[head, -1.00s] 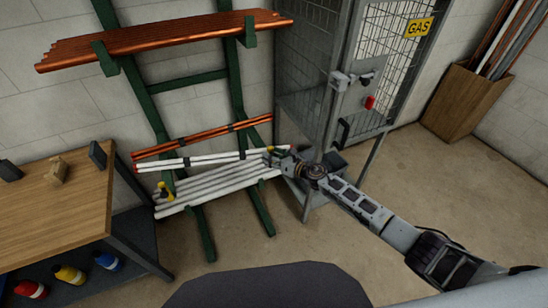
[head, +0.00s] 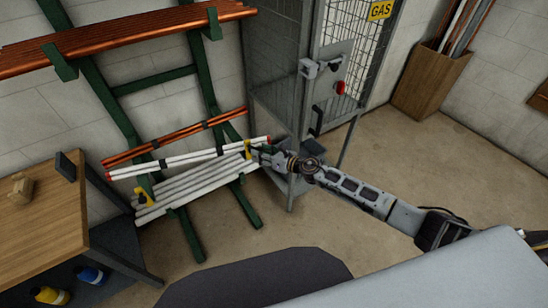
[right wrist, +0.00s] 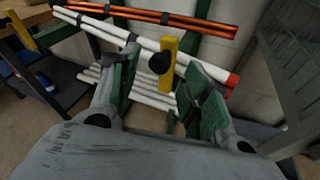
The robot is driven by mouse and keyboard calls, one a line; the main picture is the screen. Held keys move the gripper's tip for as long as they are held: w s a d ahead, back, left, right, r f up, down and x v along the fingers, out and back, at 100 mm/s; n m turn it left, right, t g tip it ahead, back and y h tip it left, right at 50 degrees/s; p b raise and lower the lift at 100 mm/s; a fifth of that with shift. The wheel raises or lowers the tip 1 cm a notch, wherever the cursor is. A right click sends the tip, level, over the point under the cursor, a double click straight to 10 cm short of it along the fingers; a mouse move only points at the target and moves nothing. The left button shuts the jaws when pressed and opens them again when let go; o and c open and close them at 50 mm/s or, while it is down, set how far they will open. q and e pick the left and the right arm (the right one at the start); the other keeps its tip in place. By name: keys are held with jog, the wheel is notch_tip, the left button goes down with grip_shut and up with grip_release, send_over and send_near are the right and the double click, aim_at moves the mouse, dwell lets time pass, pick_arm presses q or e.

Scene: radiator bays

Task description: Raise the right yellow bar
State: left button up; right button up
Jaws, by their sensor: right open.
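The right yellow bar (head: 247,149) stands upright at the right end of the white pipes on the green rack. In the right wrist view the yellow bar (right wrist: 168,76) has a black round knob and stands in front of a white pipe with a red tip. My right gripper (head: 258,154) is open close to the bar. In the right wrist view the bar shows between its two green-padded fingers (right wrist: 165,88), with no clear contact. The left yellow bar (head: 144,192) is at the pipes' left end. My left gripper is not in view.
A grey mesh gas cage (head: 312,110) stands just right of the rack (head: 190,237). Copper pipes (head: 130,42) lie on the upper arms. A wooden workbench (head: 40,205) is at the left. A wooden bin (head: 430,82) stands at the back right. The floor ahead is clear.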

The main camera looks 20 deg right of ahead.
jog(key=shift+v, duration=2.95)
